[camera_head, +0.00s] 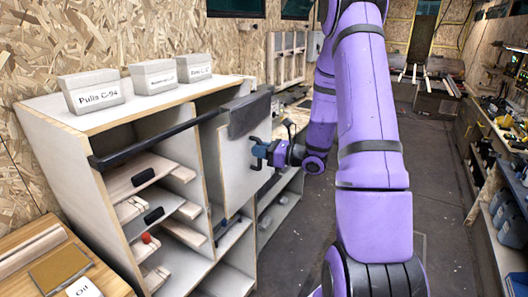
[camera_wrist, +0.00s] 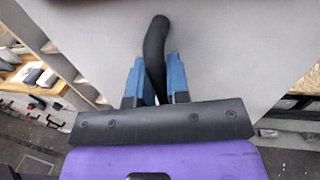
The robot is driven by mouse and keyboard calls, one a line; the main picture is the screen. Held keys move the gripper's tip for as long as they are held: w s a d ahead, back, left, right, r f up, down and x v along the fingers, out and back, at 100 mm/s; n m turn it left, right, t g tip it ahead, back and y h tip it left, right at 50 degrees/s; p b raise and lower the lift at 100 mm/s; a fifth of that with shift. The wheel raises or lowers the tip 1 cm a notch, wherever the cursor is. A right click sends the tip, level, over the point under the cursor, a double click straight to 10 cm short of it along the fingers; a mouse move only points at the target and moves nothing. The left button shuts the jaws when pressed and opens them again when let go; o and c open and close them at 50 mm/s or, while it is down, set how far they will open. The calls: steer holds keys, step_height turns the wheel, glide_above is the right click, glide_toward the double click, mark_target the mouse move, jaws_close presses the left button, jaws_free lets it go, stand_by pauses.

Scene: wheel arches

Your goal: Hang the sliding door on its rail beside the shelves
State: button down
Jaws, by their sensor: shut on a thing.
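The sliding door (camera_head: 238,165) is a pale grey panel with a dark strip along its top. It stands upright at the right part of the shelf unit (camera_head: 75,185). The rail (camera_head: 150,140) is a dark bar running across the unit's upper front, and its right end meets the door's top area. I cannot tell whether the door's top strip sits on the rail or is apart from it. My gripper (camera_head: 262,153) is shut on the door's dark handle. In the wrist view its blue fingers (camera_wrist: 155,85) flank the curved handle (camera_wrist: 155,45), with the grey door face (camera_wrist: 225,50) behind.
Several labelled pale bins (camera_head: 90,90) stand on top of the unit. Its shelves hold wooden drawers with dark handles (camera_head: 153,215). A wooden bench (camera_head: 60,265) is at lower left. A cluttered workbench (camera_head: 490,135) lines the right wall. The floor (camera_head: 445,215) between is mostly clear.

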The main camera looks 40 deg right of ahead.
steer(key=shift+w+d+x, duration=0.1)
steer(key=shift+d+x, duration=0.05)
steer(key=shift+x, duration=0.95)
steer(key=shift+w+d+x, duration=0.1)
steer(key=shift+d+x, duration=0.1)
steer(key=shift+x, duration=0.85)
steer(key=shift+w+d+x, duration=0.1)
steer(key=shift+d+x, duration=0.05)
steer(key=shift+x, duration=0.95)
steer(key=shift+f, duration=0.8)
steer(key=c, duration=1)
jaws_free()
steer(key=shift+s, duration=0.1)
steer(key=v, duration=1)
steer(key=shift+s+d, duration=0.25)
steer(key=shift+s, duration=0.05)
